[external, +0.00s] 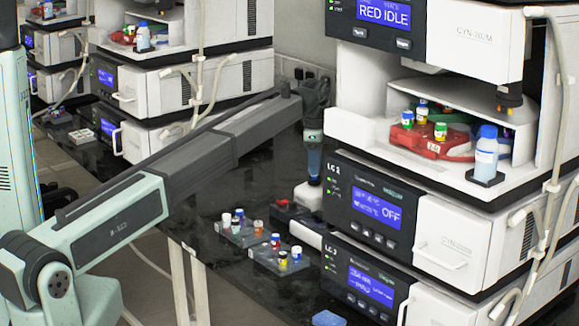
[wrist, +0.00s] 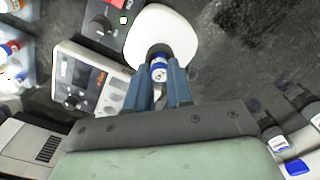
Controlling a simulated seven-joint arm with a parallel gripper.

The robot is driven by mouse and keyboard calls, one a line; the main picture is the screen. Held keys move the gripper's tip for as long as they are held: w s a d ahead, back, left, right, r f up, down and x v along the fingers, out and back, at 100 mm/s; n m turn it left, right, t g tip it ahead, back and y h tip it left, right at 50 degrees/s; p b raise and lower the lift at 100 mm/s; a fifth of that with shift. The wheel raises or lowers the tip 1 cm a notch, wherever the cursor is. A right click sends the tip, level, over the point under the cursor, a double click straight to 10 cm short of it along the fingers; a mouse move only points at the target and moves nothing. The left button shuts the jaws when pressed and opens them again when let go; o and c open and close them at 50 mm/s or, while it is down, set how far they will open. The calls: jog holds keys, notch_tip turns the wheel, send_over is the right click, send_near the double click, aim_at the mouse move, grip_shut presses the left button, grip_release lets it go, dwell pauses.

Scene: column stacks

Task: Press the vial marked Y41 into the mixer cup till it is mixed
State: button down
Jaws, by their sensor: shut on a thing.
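My gripper (external: 314,172) points straight down over the white mixer (external: 308,196), close to the stack's front. In the wrist view the blue fingers (wrist: 160,82) are shut on a vial (wrist: 159,71) with a blue and white top. Its small marking is too blurred to read as Y41. The vial is at the near edge of the mixer's rounded white top (wrist: 165,30).
Two clear racks with several vials, one rack here (external: 243,236) and one here (external: 270,262), stand in front of the mixer. A red box (external: 289,208) is beside it. The instrument stack (external: 375,210) rises close on the right. A white device with a knob (wrist: 90,82) is near my fingers.

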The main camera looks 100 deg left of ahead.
jog(key=shift+r, duration=3)
jog(key=s+d+f+n, duration=0.15)
jog(key=d+f, duration=0.25)
jog(key=d, duration=2.1)
jog(key=d+f+n, duration=0.2)
jog(key=d+f, duration=0.2)
jog(key=d, duration=2)
jog(key=w+d+m, duration=0.1)
jog(key=w+d, duration=0.5)
jog(key=d, duration=0.5)
jog(key=w+d, duration=0.5)
jog(key=d, duration=0.7)
jog(key=w+d+m, duration=0.1)
jog(key=w+d, duration=0.5)
jog(key=d, duration=0.6)
jog(key=shift+w+d+r+m, duration=0.25)
jog(key=shift+w+r+m, duration=0.05)
jog(key=shift+w+m, duration=0.05)
